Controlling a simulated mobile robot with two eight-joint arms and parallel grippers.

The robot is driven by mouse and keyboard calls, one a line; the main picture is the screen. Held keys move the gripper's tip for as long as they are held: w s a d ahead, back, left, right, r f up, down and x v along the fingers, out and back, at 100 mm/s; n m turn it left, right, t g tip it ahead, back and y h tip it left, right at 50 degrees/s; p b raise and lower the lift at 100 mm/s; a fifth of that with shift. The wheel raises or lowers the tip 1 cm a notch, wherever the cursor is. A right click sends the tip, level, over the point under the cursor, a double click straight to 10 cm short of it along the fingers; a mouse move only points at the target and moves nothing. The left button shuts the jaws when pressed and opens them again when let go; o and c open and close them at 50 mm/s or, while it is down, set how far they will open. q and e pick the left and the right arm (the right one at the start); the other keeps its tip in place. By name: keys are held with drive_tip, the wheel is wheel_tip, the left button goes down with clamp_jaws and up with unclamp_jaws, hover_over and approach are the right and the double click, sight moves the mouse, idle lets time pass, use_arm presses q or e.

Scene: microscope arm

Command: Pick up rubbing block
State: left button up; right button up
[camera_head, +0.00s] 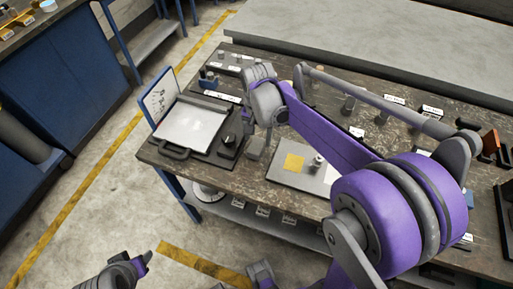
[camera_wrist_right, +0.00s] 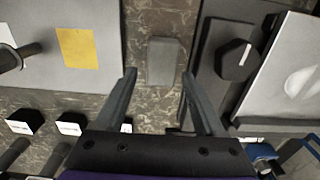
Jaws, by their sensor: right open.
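A small grey block (camera_wrist_right: 162,62), which looks like the rubbing block, lies on the dark marbled tabletop. It also shows in the head view (camera_head: 255,149), between the black press-like device and the pale board. My right gripper (camera_wrist_right: 159,74) is open and empty. In the wrist view its fingertips lie either side of the block's near end; how high they are above it is hard to tell. In the head view the right gripper (camera_head: 268,128) hangs over the table just beyond the block. My left gripper (camera_head: 143,262) is at the lower left, away from the table; its jaws are unclear.
The black device (camera_head: 227,150) with a knob and pale plate (camera_head: 192,125) stands close to one side of the block. The pale board (camera_head: 280,176) with a yellow square (camera_head: 293,162) and a small upright knob (camera_head: 316,163) lies on the other. Several labelled items stand behind.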

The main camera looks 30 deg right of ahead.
sight(256, 145)
drive_tip(key=f, duration=0.4)
drive_tip(key=shift+a+f, duration=0.2)
drive_tip(key=shift+f, duration=0.2)
clamp_jaws()
